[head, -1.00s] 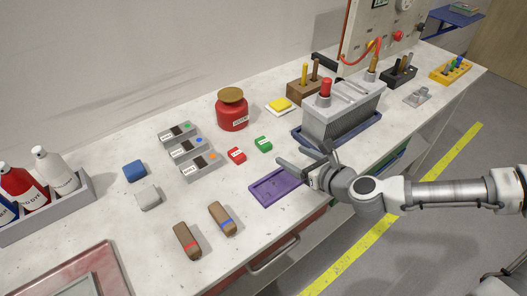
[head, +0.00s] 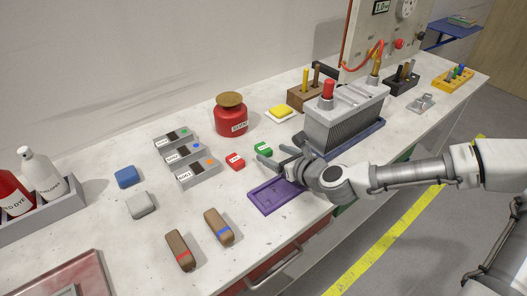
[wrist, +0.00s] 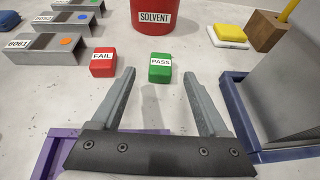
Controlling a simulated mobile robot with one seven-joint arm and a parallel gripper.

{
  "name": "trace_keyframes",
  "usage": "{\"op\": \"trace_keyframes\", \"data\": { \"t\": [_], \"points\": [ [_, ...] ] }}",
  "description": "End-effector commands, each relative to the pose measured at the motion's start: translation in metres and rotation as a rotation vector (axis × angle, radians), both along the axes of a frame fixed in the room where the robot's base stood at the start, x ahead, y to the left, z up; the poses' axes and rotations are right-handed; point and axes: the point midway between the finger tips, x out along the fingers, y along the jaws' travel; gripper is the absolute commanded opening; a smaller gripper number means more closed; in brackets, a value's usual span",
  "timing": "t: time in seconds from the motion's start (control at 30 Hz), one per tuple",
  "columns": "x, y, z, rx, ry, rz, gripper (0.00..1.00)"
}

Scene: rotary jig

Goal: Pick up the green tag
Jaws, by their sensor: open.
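The green tag (head: 263,150) is a small block on the white bench, and it also shows in the wrist view (wrist: 160,72) with a "PASS" label. My gripper (head: 272,158) is open and empty. In the wrist view its two fingers (wrist: 159,75) point toward the green tag, which lies ahead of and between the line of the fingertips, not clasped. In the head view one finger lies close to the tag; I cannot tell whether they touch.
A red "FAIL" tag (wrist: 103,62) sits left of the green one. The red solvent jar (head: 231,118) stands behind. A purple tray (head: 268,198) lies below my gripper. A grey finned block (head: 345,118) on a blue tray stands close on the right.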

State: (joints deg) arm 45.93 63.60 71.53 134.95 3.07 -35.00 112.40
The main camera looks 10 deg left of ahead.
Motion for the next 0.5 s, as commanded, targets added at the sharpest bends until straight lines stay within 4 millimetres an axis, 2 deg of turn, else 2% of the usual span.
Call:
{"op": "trace_keyframes", "data": {
  "t": [0.3,0.5],
  "points": [
    [0.028,0.026,-0.015,0.0,0.0,0.002,0.78],
    [0.032,0.03,-0.016,0.001,0.001,0.002,0.78]
  ]
}}
